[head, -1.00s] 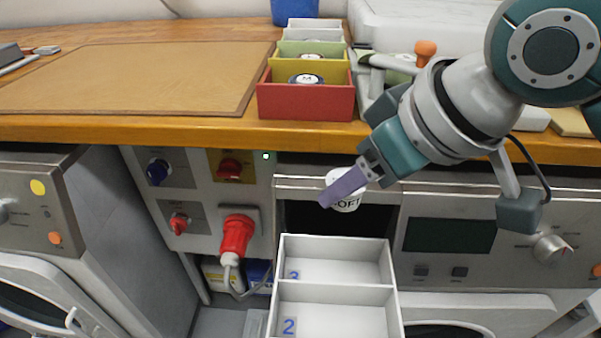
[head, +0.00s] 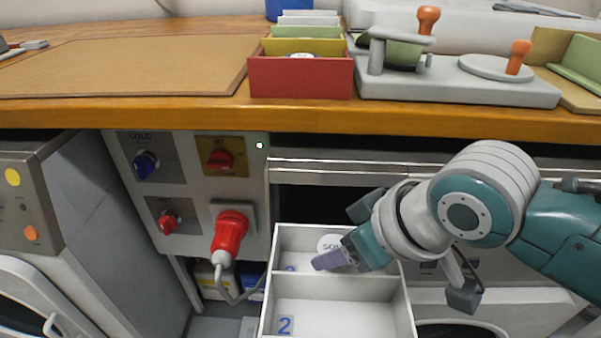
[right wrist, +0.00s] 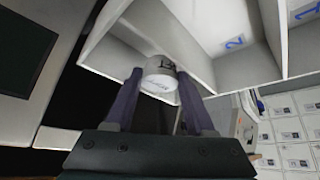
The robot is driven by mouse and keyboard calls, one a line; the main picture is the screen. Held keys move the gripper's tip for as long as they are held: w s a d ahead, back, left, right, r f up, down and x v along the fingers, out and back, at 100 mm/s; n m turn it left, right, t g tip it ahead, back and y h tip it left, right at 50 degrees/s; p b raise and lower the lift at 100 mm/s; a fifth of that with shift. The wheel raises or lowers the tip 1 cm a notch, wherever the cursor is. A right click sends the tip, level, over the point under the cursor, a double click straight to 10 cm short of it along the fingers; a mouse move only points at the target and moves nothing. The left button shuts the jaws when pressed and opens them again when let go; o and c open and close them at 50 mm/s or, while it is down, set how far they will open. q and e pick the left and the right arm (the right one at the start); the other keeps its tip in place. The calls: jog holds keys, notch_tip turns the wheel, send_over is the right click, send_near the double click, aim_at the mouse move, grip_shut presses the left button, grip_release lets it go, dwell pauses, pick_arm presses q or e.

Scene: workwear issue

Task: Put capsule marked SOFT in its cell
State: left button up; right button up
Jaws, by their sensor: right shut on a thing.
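The white capsule marked SOFT (head: 328,242) is in my right gripper (head: 322,260), at the far compartment of the white divided drawer (head: 341,288). The purple fingers stand on either side of the capsule. In the right wrist view the capsule (right wrist: 160,84) shows between the two fingers, with the compartment's white walls around it. I cannot tell whether it touches the floor of the compartment. A blue figure in that compartment is partly hidden by the finger. The compartment nearer to me bears a blue 2 (head: 285,326) and looks empty. My left gripper is not in view.
A wooden counter (head: 200,115) runs above the drawer, with a red bin (head: 300,80) and a grey press with orange knobs (head: 500,85). A red plug (head: 230,232) and its cable are left of the drawer.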

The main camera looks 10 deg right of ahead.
jog(key=shift+f, duration=0.5)
jog(key=shift+f, duration=0.1)
jog(key=o, duration=1.1)
jog(key=shift+d, duration=0.1)
jog(key=shift+c, duration=0.2)
